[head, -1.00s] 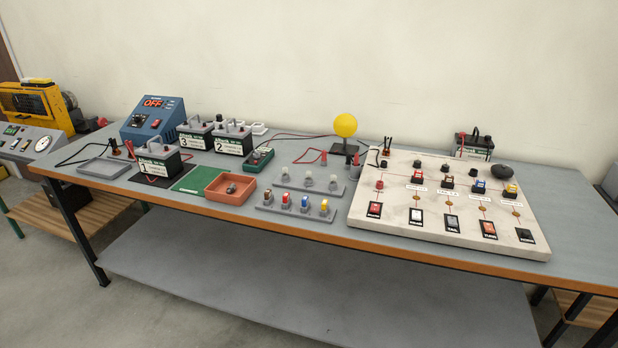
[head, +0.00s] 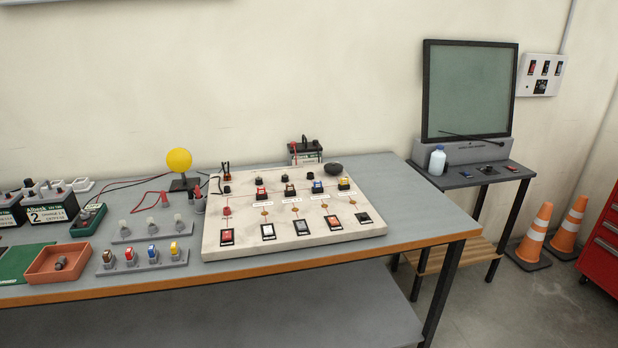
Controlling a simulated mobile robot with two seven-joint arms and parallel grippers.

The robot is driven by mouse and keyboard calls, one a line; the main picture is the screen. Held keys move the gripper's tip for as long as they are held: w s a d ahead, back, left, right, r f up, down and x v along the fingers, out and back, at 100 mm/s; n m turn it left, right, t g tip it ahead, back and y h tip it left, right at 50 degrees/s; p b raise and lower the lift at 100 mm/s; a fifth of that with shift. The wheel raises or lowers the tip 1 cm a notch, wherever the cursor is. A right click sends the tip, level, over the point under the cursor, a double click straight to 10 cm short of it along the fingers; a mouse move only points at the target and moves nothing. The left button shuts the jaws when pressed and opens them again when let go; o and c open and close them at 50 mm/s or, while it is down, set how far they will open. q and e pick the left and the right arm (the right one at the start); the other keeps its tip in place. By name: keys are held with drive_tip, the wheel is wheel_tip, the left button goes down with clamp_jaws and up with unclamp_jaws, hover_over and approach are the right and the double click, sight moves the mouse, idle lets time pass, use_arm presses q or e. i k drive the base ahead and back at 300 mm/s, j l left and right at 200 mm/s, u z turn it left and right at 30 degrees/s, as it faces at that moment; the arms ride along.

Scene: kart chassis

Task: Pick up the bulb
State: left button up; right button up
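Small clear pieces that look like bulbs (head: 153,226) stand upright in a grey rack (head: 139,237) on the workbench, left of the white board. A small dark grey piece (head: 61,263) lies in a reddish tray (head: 38,272) at the lower left; it is too small to tell what it is. Neither of my grippers is in view, and nothing in view is being held.
A white circuit board (head: 240,245) with switches covers the bench middle. A second grey rack (head: 136,268) holds coloured pieces. The bench's right end (head: 410,215) is clear. Traffic cones (head: 535,233) stand at right.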

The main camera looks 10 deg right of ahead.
sight(149, 220)
drive_tip(key=i+j+z, duration=0.25)
drive_tip(key=j, duration=0.35)
drive_tip(key=j+z, duration=0.25)
drive_tip(key=j, duration=0.35)
drive_tip(key=i+j+z, duration=0.1)
drive_tip(key=j+z, duration=0.15)
drive_tip(key=j, duration=0.4)
